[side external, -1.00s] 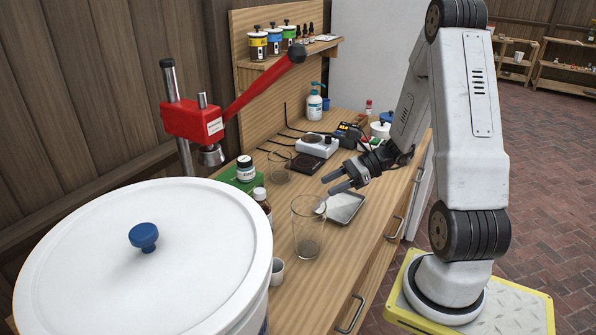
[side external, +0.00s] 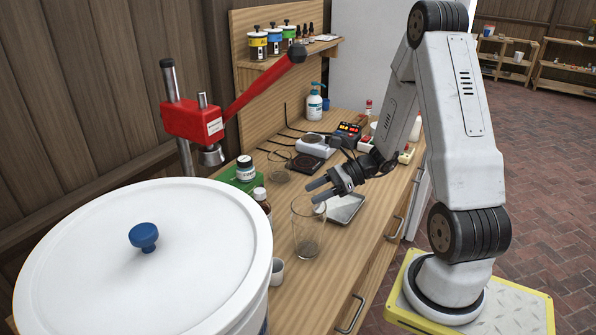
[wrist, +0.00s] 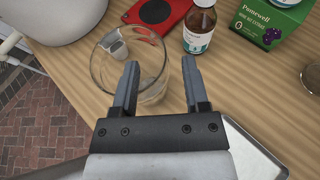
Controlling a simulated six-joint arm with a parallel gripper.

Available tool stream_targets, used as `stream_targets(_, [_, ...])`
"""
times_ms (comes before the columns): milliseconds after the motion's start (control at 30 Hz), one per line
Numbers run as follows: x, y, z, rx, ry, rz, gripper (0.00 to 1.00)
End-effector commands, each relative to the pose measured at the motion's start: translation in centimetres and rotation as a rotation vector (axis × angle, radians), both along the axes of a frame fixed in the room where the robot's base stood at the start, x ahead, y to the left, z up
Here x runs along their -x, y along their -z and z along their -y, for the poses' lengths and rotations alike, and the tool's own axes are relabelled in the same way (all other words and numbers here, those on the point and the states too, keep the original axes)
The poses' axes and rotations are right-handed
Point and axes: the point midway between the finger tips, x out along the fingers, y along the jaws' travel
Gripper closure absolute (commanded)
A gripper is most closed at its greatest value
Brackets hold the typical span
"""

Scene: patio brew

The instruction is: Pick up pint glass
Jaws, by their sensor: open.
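The pint glass (side external: 308,232) is a clear, empty glass standing upright on the wooden bench, near its front edge. My gripper (side external: 316,190) is open and empty, with its fingers pointing at the upper part of the glass from the right. In the wrist view the pint glass (wrist: 150,92) lies just ahead of my gripper (wrist: 158,85), and its right part appears between and beyond the fingertips. I cannot tell whether the fingers touch the glass.
A metal tray (side external: 352,212) lies right of the glass. A small white cup (side external: 276,272) and a brown bottle (wrist: 200,30) stand close to it. A large white lidded bucket (side external: 90,250) fills the left foreground. A red device (wrist: 157,11) lies beyond the glass.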

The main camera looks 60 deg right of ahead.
Motion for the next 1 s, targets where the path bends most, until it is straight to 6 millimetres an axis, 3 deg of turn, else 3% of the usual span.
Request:
stream_targets(333, [-2.2, 1.3, -2.1, 0.001, -0.002, -0.001, 0.42])
stream_targets(900, [-2.3, 1.4, -2.2, 0.002, 0.001, 0.000, 0.42])
stream_targets(1000, [-2.3, 1.4, -2.2, 0.002, 0.001, 0.000, 0.73])
